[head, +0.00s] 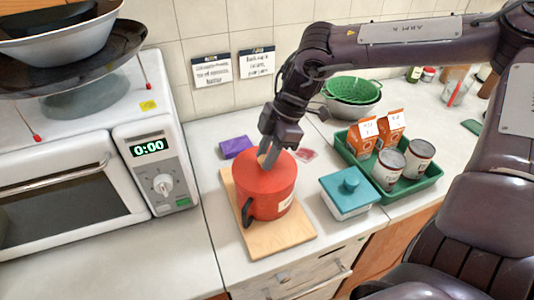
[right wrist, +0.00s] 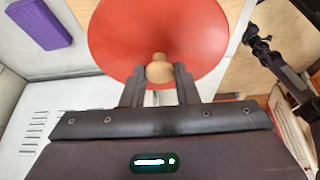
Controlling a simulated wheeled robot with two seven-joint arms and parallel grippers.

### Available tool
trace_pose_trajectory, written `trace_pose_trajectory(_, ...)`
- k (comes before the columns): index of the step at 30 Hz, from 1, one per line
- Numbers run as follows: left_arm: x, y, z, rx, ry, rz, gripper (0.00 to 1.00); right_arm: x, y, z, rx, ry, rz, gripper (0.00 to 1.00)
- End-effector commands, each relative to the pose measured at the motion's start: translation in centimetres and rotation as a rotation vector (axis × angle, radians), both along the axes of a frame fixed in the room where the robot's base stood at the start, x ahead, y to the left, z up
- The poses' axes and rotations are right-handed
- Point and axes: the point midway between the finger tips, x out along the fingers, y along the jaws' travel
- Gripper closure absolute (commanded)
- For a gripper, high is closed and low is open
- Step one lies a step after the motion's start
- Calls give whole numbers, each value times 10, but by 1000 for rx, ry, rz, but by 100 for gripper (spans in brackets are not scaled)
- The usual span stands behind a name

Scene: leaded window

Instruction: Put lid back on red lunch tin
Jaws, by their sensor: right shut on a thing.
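The red lunch tin (head: 268,206) stands upright on a wooden board, its black handle toward the front left. The round red lid (head: 262,171) is at the tin's top; I cannot tell whether it is fully seated or just above the rim. My right gripper (head: 269,156) comes from above and is shut on the lid's pale wooden knob. In the right wrist view the knob (right wrist: 159,69) is between the two fingers (right wrist: 158,84), and the lid (right wrist: 155,35) hides the tin below. My left gripper is not seen.
A wooden board (head: 285,246) lies under the tin. A purple block (head: 236,147) is behind it. A white box with a teal lid (head: 347,190) stands to the right, near a green tray (head: 398,199) with cans and cartons. A microwave (head: 75,170) stands left.

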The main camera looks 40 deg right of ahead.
Motion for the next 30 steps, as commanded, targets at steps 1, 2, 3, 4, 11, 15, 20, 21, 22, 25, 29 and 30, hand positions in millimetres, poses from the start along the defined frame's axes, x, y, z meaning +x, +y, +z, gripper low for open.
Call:
trace_pose_trajectory(1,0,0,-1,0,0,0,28,0,0,0,0,0,0,95)
trace_pose_trajectory(2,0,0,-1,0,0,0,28,0,0,0,0,0,0,95)
trace_pose_trajectory(3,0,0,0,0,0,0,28,0,0,0,0,0,0,95)
trace_pose_trajectory(4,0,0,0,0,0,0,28,0,0,0,0,0,0,95)
trace_pose_trajectory(11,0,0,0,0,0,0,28,0,0,0,0,0,0,95)
trace_pose_trajectory(15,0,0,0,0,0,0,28,0,0,0,0,0,0,54)
trace_pose_trajectory(20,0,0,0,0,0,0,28,0,0,0,0,0,0,47)
trace_pose_trajectory(21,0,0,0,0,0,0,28,0,0,0,0,0,0,47)
trace_pose_trajectory(22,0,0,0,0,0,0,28,0,0,0,0,0,0,47)
trace_pose_trajectory(25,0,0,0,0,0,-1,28,0,0,0,0,0,0,37)
trace_pose_trajectory(29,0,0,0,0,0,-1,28,0,0,0,0,0,0,25)
trace_pose_trajectory(30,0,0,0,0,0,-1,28,0,0,0,0,0,0,25)
